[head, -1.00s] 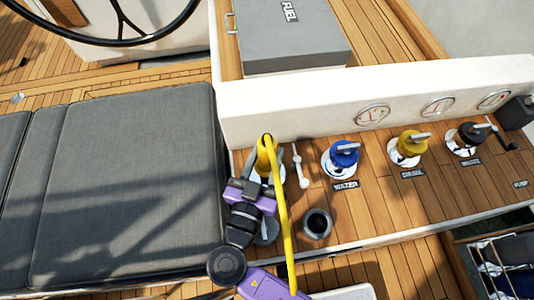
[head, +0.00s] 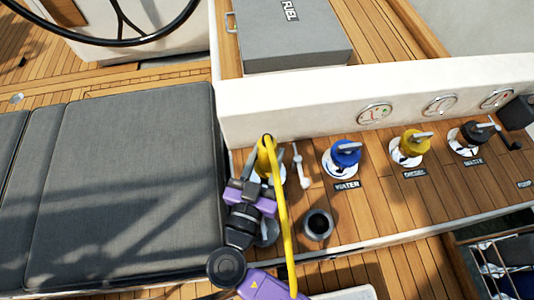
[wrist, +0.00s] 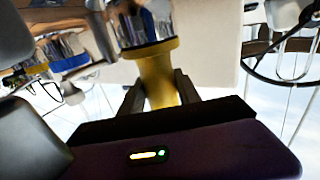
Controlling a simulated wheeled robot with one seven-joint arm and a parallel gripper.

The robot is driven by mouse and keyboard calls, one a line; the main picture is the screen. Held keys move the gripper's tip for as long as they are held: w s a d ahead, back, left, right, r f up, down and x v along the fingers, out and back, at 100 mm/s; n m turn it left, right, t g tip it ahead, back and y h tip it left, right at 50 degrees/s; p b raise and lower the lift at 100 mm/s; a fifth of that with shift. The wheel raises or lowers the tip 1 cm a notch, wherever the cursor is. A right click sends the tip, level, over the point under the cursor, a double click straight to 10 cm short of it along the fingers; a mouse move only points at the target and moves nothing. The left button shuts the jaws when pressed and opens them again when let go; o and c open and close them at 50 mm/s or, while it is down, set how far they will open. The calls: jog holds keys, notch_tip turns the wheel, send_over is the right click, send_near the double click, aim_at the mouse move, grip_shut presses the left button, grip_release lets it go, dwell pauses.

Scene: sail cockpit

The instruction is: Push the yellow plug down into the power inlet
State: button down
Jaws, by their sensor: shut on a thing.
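The yellow plug (head: 265,150) stands over a round pale fitting on the teak ledge, at the left end of the row. Its yellow cable (head: 282,215) runs down across the picture past my wrist. My gripper (head: 263,163) is shut on the plug, with a dark finger on each side. In the wrist view the yellow plug (wrist: 158,82) sits between the fingers, with a shiny metal collar (wrist: 142,25) at its far end. The power inlet is mostly hidden under the plug and gripper. I cannot tell how deep the plug sits.
A white lever (head: 300,165) stands close right of the plug. A dark open cup (head: 318,224) is nearer the front. Blue (head: 346,153), yellow (head: 410,144) and black (head: 472,134) capped fittings follow rightward. A grey cushion (head: 125,185) lies left; a white coaming (head: 330,105) rises behind.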

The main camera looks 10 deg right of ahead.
jog(key=shift+f, duration=0.1)
jog(key=c, duration=1.1)
grip_release()
jog(key=shift+c, duration=0.2)
jog(key=shift+s, duration=0.1)
